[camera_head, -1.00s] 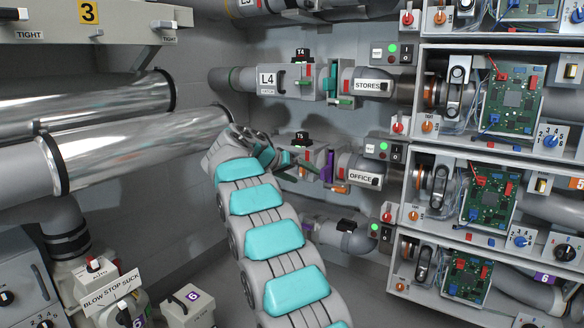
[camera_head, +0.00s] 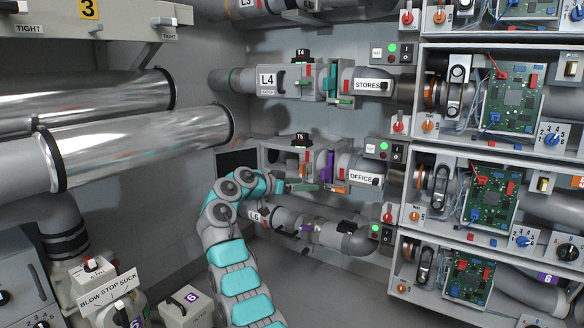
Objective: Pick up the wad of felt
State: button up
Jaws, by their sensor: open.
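I cannot make out the wad of felt for certain in the head view. My arm rises from the bottom and curls over to the right. My gripper (camera_head: 287,186) is at its end, small and partly hidden by my arm, in front of the open-fronted pipe section under the T5 tag. It is open. A small green piece (camera_head: 303,187) shows right by the gripper; I cannot tell what it is or whether they touch. The inside of the pipe section (camera_head: 270,157) is shadowed.
The L6 pipe (camera_head: 290,217) runs just below my gripper. The L4 hatch (camera_head: 268,82) is above, closed. The OFFICE pipe (camera_head: 358,172) and shelves of circuit boards (camera_head: 490,190) are to the right. Large metal tubes (camera_head: 140,150) cross the left. A dark square opening (camera_head: 237,160) is behind my arm.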

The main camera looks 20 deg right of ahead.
aim_at(291, 164)
jog(key=i, duration=1)
